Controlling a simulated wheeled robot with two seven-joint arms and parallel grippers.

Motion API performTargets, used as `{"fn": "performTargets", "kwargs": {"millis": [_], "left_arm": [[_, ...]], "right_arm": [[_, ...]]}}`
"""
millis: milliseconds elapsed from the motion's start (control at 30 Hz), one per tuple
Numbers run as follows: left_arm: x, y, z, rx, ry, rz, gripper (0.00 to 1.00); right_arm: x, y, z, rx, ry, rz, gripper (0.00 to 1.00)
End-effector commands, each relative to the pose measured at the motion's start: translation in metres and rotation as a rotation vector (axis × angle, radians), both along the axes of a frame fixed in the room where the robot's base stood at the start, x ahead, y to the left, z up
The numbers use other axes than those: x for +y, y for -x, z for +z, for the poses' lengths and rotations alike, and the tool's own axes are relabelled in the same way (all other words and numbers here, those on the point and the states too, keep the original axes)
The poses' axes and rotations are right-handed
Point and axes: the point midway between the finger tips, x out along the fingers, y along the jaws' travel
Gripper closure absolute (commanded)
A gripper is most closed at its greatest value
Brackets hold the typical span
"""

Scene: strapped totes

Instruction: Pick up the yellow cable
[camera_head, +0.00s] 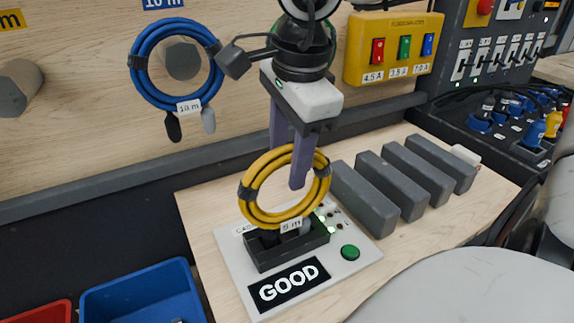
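The yellow cable (254,208) is a coil with dark ties and a "5 m" tag. It stands upright, its lower end at the black socket block (262,258) of a white tester plate (335,268). My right gripper (290,168) reaches down from above with purple fingers. One finger passes in front of the coil's top and the other goes behind it, where its tip is hidden. The fingers look apart, with the cable between them. Contact is not clear. My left gripper is not in view.
The tester shows "GOOD" (288,285) beside a green button (350,253). Several grey blocks (365,200) stand right of the coil. A blue cable coil (143,75) hangs on the wall peg. A blue bin (140,295) lies front left. A yellow switch box (395,45) is behind.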

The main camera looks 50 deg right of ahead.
Motion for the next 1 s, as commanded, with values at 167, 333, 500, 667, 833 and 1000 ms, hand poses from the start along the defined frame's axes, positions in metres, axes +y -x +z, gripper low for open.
{"fn": "performTargets", "kwargs": {"millis": [167,333,500,667,833,1000], "left_arm": [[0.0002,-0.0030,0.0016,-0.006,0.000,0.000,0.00],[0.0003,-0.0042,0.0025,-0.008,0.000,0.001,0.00],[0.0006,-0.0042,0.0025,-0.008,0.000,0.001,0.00],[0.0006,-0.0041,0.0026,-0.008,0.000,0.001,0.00],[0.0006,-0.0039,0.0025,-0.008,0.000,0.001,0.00],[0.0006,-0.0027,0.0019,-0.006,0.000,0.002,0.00]], "right_arm": [[0.0000,0.0000,0.0004,0.000,0.000,0.000,0.84],[0.0000,-0.0001,0.0005,0.000,0.000,0.000,1.00],[0.0000,-0.0001,0.0006,0.000,0.000,0.000,1.00],[-0.0001,-0.0001,0.0007,-0.001,0.000,0.000,1.00],[0.0000,-0.0001,0.0008,-0.001,0.000,0.000,1.00],[-0.0001,-0.0002,0.0010,-0.001,0.000,0.000,1.00]]}}
